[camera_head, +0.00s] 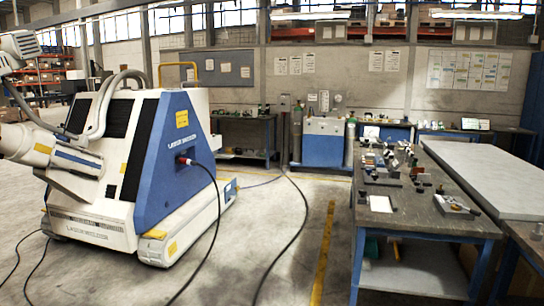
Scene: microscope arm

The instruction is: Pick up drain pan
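I cannot make out a drain pan for certain anywhere in this view. The workbench (438,228) at the right holds many small parts and tools, too small to name surely. A flat white piece (380,204) lies near its front left corner. A grey tray-like item with small parts (455,204) lies near its front right edge. Neither of my grippers shows in the head view.
A large white and blue machine (165,165) on a low base fills the left. Dark cables (300,215) run across the floor. A blue cabinet (323,150) stands by the back wall. A grey-topped table (495,180) is at far right. Open floor (270,240) lies between machine and workbench.

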